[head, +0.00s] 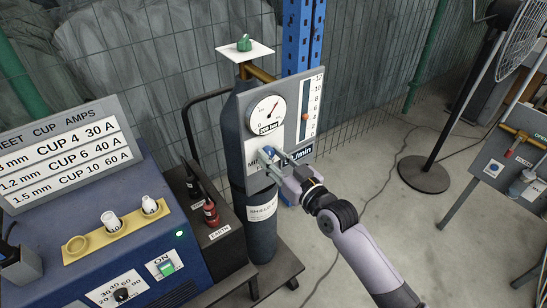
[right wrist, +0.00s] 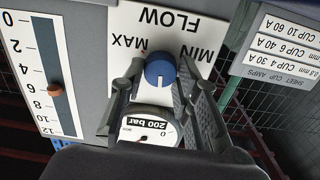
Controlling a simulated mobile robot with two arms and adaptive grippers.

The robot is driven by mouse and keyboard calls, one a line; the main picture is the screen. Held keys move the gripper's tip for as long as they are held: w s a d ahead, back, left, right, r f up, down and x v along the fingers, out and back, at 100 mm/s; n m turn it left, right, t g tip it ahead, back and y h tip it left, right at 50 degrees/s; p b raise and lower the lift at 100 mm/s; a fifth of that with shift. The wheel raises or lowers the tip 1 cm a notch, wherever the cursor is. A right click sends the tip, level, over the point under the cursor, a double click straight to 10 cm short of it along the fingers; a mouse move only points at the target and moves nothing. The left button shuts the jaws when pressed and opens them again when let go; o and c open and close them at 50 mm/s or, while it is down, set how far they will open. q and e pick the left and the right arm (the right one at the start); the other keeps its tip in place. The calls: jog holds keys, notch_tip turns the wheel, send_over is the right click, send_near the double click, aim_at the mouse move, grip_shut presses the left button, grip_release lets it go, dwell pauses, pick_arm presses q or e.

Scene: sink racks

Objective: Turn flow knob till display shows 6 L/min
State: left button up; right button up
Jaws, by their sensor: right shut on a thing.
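The blue flow knob (right wrist: 160,70) sits on the white FLOW plate between MIN and MAX, with a white mark on its face. My right gripper (right wrist: 157,80) has its fingers on either side of the knob and is shut on it. In the head view the knob (head: 269,152) is partly hidden by my right gripper (head: 276,162). The marker also shows in the right wrist view (right wrist: 54,90). My left gripper is not in view.
A round 200 bar gauge (head: 269,112) is above the knob. The dark gas cylinder (head: 262,225) stands behind and below my gripper. A blue welding machine (head: 110,235) is at the left, a fan (head: 425,173) at the right. The floor between is mostly clear.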

jog(key=shift+m, duration=0.7)
jog(key=o, duration=1.2)
jog(key=shift+c, duration=0.2)
jog(key=v, duration=1.2)
